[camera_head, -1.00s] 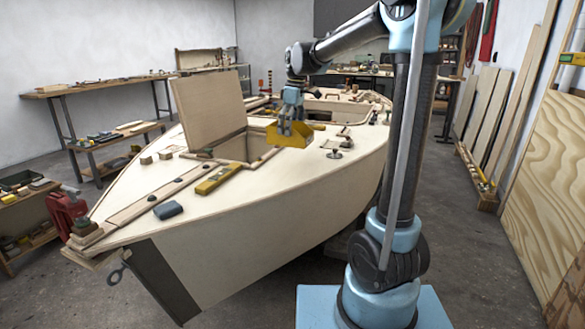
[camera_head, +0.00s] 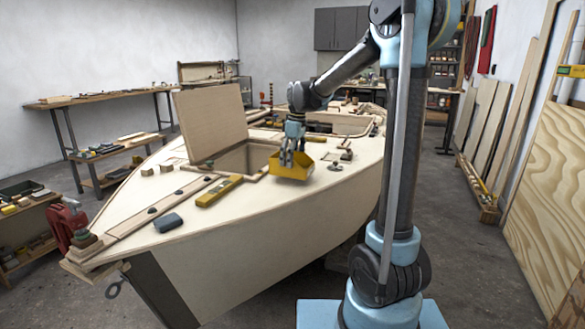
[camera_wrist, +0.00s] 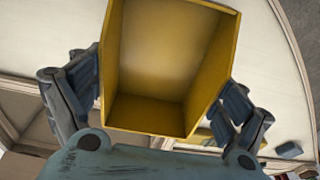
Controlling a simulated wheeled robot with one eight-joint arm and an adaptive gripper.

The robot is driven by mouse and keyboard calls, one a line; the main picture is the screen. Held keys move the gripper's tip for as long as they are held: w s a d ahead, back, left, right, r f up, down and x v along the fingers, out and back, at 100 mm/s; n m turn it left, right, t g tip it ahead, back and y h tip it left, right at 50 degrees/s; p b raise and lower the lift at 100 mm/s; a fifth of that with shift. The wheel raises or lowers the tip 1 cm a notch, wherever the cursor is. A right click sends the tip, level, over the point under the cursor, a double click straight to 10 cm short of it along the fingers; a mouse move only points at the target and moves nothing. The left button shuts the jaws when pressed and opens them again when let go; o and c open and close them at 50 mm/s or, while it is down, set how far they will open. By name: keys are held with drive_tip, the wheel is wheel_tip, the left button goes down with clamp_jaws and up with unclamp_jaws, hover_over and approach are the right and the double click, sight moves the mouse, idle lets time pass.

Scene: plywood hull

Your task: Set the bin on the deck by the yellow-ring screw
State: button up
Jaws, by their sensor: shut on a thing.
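The yellow bin (camera_head: 291,167) is held in my gripper (camera_head: 290,157), whose fingers are shut on it from both sides. In the wrist view the bin (camera_wrist: 168,65) fills the middle, its open inside showing empty, with a finger pressed on each side. In the head view it is low over the plywood deck (camera_head: 290,210), to the right of the open hatch. I cannot tell whether its base touches the deck. A dark screw clamp (camera_head: 335,166) stands on the deck just right of the bin. I cannot make out a yellow ring on it.
An open hatch (camera_head: 235,160) with a raised lid (camera_head: 211,122) lies left of the bin. A yellow level (camera_head: 219,190) and a dark grey block (camera_head: 168,223) lie on the front deck. Bare deck shows in front of the bin.

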drive_tip(key=shift+f, duration=1.35)
drive_tip(key=shift+f, duration=0.1)
drive_tip(key=o, duration=0.8)
wheel_tip(320, 180, up, 12)
drive_tip(key=d+f, duration=0.1)
drive_tip(key=s+d+m, duration=0.3)
drive_tip(key=s+d, duration=0.5)
drive_tip(key=s+d+f+m, duration=0.3)
drive_tip(key=s+d+f, duration=0.1)
drive_tip(key=s+f, duration=0.3)
drive_tip(key=s+d+f+m+t+h, duration=0.1)
drive_tip(key=s+d+f+m, duration=0.3)
drive_tip(key=s, duration=0.5)
drive_tip(key=s+d+f+m, duration=0.3)
drive_tip(key=s+d+f, duration=0.3)
drive_tip(key=s+f, duration=0.3)
drive_tip(key=shift+f+m+t, duration=0.35)
drive_tip(key=shift+m+t, duration=0.05)
